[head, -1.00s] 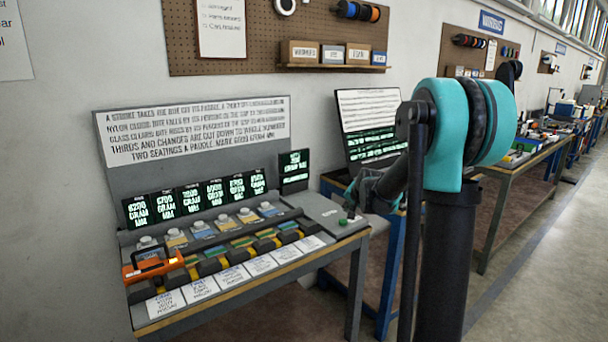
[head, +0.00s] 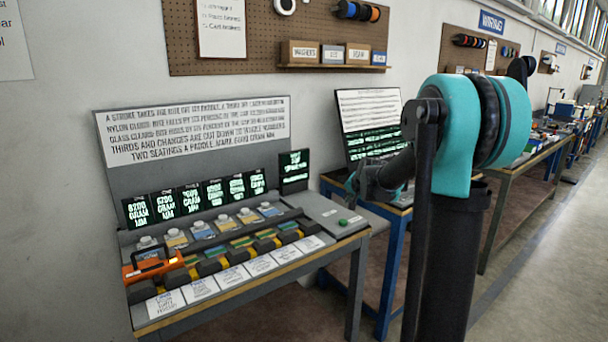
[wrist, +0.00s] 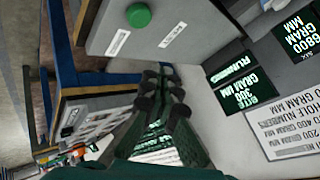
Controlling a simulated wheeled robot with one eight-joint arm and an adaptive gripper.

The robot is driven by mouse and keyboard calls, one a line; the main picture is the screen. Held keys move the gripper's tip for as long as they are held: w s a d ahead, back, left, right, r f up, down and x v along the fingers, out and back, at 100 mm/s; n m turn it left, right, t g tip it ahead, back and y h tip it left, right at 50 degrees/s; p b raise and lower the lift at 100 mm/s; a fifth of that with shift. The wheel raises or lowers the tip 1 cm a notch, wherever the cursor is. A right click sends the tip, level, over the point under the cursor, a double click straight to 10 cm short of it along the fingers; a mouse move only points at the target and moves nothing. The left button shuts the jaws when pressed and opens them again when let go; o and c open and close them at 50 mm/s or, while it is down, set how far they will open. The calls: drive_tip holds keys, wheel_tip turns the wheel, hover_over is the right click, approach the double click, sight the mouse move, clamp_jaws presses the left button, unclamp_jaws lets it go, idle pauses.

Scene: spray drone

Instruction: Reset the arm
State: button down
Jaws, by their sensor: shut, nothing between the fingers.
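My gripper shows in the wrist view (wrist: 165,75) as dark fingers brought together with nothing between them. In the head view my gripper (head: 352,188) is small and partly hidden behind my own arm, in the air above the right end of the bench. The green button (head: 343,222) on the grey box is below it and apart from it; it also shows in the wrist view (wrist: 138,15). My arm is bent, with its teal joint at the right of the head view.
The sloped bench holds a row of lit screens (head: 191,197), paddles, white cards and an orange tool (head: 152,265). A signboard (head: 195,130) stands behind. A blue-legged table (head: 388,255) with a text board (head: 368,125) is close behind my arm. Floor is clear at the right.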

drive_tip(key=s+d+f+n+g, duration=0.1)
drive_tip(key=s+f, duration=0.4)
drive_tip(key=s, duration=0.8)
drive_tip(key=s+d+f+n+g+h, duration=0.1)
drive_tip(key=s+f, duration=0.4)
drive_tip(key=s, duration=0.9)
drive_tip(key=s+d+f+n+g+h, duration=0.1)
drive_tip(key=s+f+n, duration=0.3)
drive_tip(key=s, duration=0.9)
wheel_tip(320, 180, down, 2)
drive_tip(key=shift+s+n+g, duration=0.25)
drive_tip(key=shift+n+g, duration=0.05)
drive_tip(key=shift+g, duration=0.6)
drive_tip(key=shift+a, duration=0.1)
